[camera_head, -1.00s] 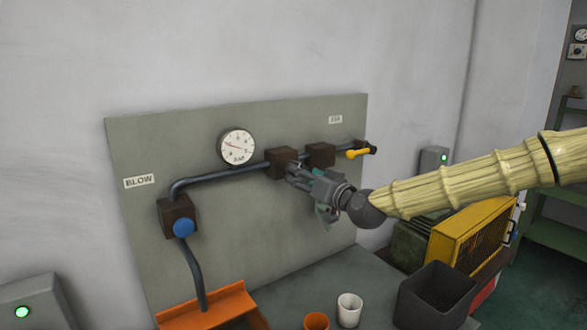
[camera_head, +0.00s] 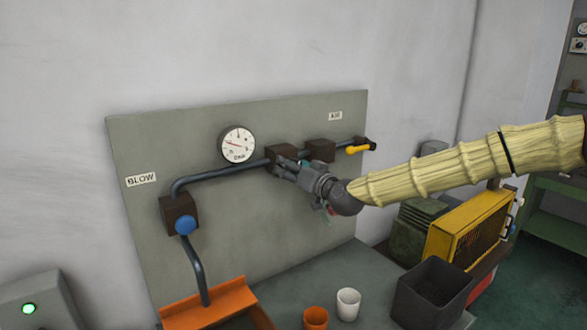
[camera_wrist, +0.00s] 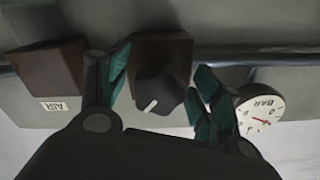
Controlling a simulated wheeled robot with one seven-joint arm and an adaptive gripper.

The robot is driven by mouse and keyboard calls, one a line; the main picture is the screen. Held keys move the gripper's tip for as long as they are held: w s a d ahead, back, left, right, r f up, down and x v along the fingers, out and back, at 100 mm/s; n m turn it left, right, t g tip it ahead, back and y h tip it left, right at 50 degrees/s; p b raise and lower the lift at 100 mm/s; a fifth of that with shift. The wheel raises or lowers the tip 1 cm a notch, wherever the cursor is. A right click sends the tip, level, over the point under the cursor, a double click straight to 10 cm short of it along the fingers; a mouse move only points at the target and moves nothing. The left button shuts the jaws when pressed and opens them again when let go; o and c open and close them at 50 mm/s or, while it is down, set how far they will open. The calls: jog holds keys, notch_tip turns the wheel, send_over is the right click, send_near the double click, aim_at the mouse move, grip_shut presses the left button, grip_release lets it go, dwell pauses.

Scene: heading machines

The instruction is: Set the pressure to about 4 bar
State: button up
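The round white pressure gauge (camera_head: 238,145) is on the grey panel (camera_head: 150,250), with a thin red needle pointing left and slightly up in the head view. Its figures are too small to read surely. It also shows upside down in the wrist view (camera_wrist: 261,108). A black regulator knob (camera_wrist: 160,90) with a white mark sits on a brown block (camera_head: 282,153) in the pipe, right of the gauge. My gripper (camera_head: 284,166) is at this block. In the wrist view, its teal-padded fingers stand apart on either side of the knob; I cannot tell whether they touch it.
A yellow lever (camera_head: 357,149) is on the pipe at right, and a blue button (camera_head: 185,225) below the BLOW label. On the bench are an orange tray (camera_head: 225,300), an orange cup (camera_head: 316,318), a white cup (camera_head: 348,303) and a dark bin (camera_head: 432,295).

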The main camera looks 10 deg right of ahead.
jog(key=c, duration=0.9)
jog(key=shift+f+b, duration=0.1)
jog(key=shift+b, duration=0.3)
jog(key=m+b, duration=0.2)
jog(key=b, duration=0.1)
jog(key=shift+f+m, duration=0.15)
jog(key=shift+m, duration=0.25)
jog(key=m+b, duration=0.4)
jog(key=b, duration=0.1)
jog(key=shift+m, duration=0.3)
jog(key=m+b, duration=0.5)
jog(key=shift+a+r, duration=0.1)
jog(key=shift+r, duration=0.15)
jog(key=shift+r+m+b, duration=0.15)
jog(key=shift+m+b, duration=0.75)
jog(key=shift+m, duration=0.35)
jog(key=shift+r+m+b, duration=0.15)
jog(key=shift+m+b, duration=0.7)
jog(key=shift+m, duration=0.4)
